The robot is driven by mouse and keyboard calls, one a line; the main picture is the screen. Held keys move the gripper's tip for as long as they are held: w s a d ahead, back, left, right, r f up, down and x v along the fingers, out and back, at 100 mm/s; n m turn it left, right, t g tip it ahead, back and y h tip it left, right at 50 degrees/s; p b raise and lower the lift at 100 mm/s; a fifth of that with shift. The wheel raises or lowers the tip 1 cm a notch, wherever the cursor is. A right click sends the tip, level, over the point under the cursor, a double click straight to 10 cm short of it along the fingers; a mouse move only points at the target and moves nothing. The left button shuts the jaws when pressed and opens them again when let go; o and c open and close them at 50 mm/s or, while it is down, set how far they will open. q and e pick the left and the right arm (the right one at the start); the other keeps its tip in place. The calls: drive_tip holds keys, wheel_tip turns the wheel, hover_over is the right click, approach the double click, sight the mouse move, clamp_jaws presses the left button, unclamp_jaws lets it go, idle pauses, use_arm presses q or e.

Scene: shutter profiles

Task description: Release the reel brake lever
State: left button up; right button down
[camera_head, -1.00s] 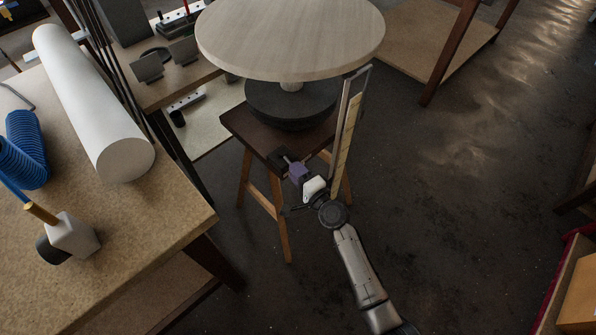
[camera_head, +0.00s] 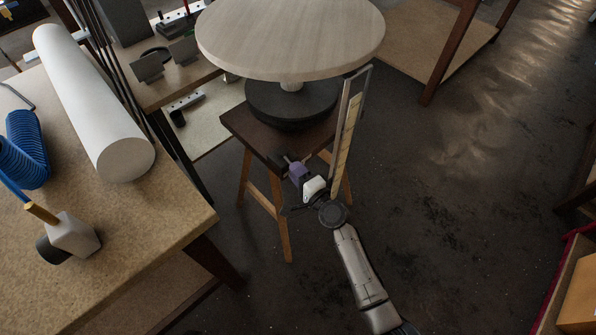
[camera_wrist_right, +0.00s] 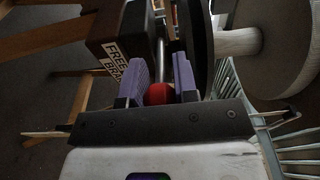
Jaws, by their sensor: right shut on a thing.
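The reel has a pale round top disc (camera_head: 290,38) and a dark lower disc (camera_head: 285,105); it stands on a dark wooden stool (camera_head: 247,132). The brake lever shows in the right wrist view as a metal rod (camera_wrist_right: 160,52) with a red knob (camera_wrist_right: 159,94), beside a dark box (camera_wrist_right: 121,30) with partly hidden white lettering that reads "FREE" and "BRA". My right gripper (camera_head: 293,168) is at the stool's front edge, below the top disc. In the wrist view its purple fingers (camera_wrist_right: 160,70) are shut on the red knob, one on each side. My left gripper is out of view.
A bench (camera_head: 165,225) at left holds a white roll (camera_head: 95,105), a blue coiled hose (camera_head: 24,150) and a white block with a yellow handle (camera_head: 72,238). A tall narrow frame (camera_head: 350,125) rises right beside the reel. The floor at right is open.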

drive_tip(key=shift+a+r, duration=0.25)
drive_tip(key=c, duration=1.2)
unclamp_jaws()
drive_tip(key=shift+c, duration=0.2)
drive_tip(key=o, duration=0.4)
drive_tip(key=shift+s+f, duration=0.1)
drive_tip(key=shift+f, duration=0.05)
drive_tip(key=shift+c, duration=0.2)
drive_tip(key=shift+d, duration=0.1)
drive_tip(key=shift+s+d, duration=0.3)
drive_tip(key=shift+s, duration=0.05)
drive_tip(key=p+v, duration=0.2)
drive_tip(key=v, duration=1)
drive_tip(key=shift+s, duration=0.4)
